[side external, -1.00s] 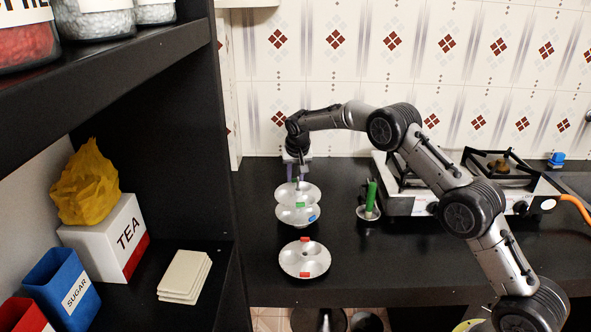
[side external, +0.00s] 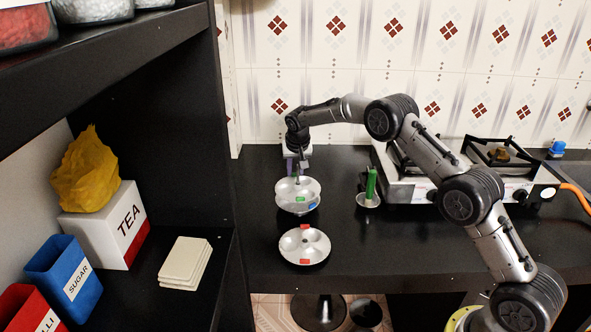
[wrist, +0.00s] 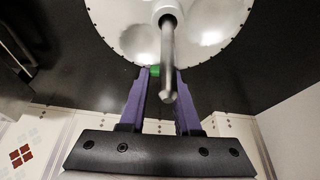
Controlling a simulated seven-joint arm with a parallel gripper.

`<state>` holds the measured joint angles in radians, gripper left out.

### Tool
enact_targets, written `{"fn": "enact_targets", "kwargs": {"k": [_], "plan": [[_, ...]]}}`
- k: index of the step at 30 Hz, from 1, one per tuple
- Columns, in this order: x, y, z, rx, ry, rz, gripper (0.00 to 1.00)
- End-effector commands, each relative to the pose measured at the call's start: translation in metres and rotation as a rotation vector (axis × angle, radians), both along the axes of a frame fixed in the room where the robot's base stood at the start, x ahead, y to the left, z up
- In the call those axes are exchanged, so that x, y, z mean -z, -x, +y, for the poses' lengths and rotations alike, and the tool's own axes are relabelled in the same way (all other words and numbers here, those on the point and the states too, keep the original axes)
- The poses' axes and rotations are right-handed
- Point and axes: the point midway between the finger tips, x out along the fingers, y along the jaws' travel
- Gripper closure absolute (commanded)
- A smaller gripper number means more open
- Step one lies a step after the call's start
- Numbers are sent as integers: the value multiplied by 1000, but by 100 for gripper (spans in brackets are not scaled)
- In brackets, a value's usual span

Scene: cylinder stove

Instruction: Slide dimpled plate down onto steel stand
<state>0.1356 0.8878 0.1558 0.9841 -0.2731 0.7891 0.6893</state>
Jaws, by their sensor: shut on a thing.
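My gripper (side external: 297,172) is shut on the back rim of a silver dimpled plate (side external: 290,186) with green tags. In the wrist view, a green tag on this plate (wrist: 203,42) shows between the purple fingers (wrist: 155,95). The steel stand's rod (wrist: 167,60) rises through the plate's central hub; its top also shows in the side view (side external: 297,180). A second silver plate with a blue tag (side external: 312,205) sits just below, mostly hidden by the held plate. Whether the two plates touch is unclear. A third dimpled plate with red tags (side external: 304,246) lies on the counter in front.
A small steel dish with a green upright piece (side external: 371,184) stands right of the plates, before the gas stove (side external: 430,185). A black shelf unit with a tea box (side external: 110,225) and a blue sugar box (side external: 65,272) bounds the left. Counter around the red-tagged plate is clear.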

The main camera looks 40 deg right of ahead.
Motion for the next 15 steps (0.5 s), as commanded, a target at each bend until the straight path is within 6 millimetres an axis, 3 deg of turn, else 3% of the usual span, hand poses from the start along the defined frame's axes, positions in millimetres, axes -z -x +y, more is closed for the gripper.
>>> {"fn": "enact_targets", "kwargs": {"k": [15], "plan": [[5, 0, 0, 0, 1, -1, 100]]}}
